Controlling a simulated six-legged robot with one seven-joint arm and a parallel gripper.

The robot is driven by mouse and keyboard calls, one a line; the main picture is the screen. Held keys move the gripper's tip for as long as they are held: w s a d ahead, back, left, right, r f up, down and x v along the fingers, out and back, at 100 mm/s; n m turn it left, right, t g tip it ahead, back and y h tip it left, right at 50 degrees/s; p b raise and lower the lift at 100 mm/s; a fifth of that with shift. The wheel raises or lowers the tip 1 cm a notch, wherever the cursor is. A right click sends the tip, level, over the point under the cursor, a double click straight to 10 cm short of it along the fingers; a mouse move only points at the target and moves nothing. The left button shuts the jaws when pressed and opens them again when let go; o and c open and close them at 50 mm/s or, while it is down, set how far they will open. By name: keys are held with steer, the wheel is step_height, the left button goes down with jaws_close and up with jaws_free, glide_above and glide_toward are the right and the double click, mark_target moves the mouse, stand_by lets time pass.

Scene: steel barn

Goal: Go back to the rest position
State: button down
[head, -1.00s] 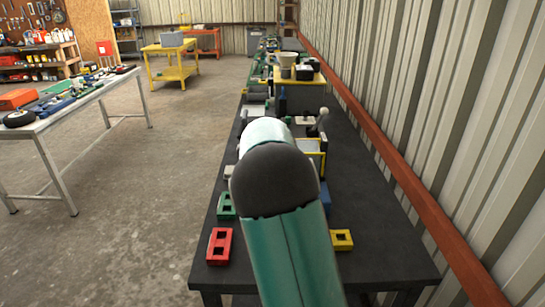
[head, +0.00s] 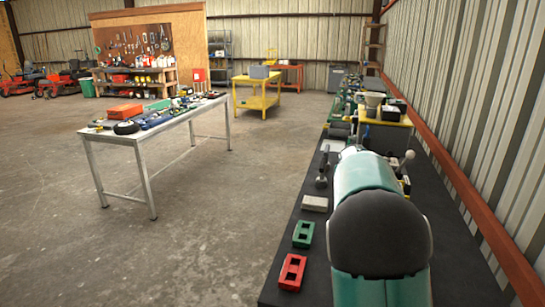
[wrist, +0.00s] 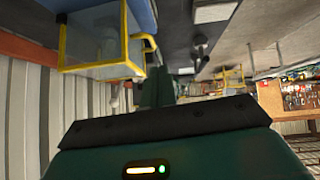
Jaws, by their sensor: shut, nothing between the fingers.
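My teal arm with its dark rounded joint fills the lower right of the head view and hides my gripper there. In the wrist view my gripper (wrist: 157,90) shows beyond the dark bar of its green housing, shut and empty.
The black bench (head: 277,289) runs along the ribbed wall at right. A red block (head: 292,272), a green block (head: 303,234) and a grey block (head: 315,203) lie on its left side. A cluttered table (head: 187,122) stands left, with open concrete floor (head: 225,215) between.

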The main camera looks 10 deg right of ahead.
steer(key=s+a+r+n+y, duration=0.1)
steer(key=s+a+r+y, duration=0.1)
steer(key=s+a, duration=0.8)
steer(key=s+a+r+n+y, duration=0.1)
steer(key=s+a+r+y, duration=0.15)
steer(key=s+a, duration=0.75)
steer(key=s+a+f+n+g, duration=0.1)
steer(key=s+a+f, duration=0.1)
steer(key=s, duration=0.8)
steer(key=s+a+f+n, duration=0.2)
steer(key=s+a, duration=0.3)
steer(key=s, duration=0.5)
steer(key=shift+f+g, duration=0.4)
steer(key=shift+f, duration=0.2)
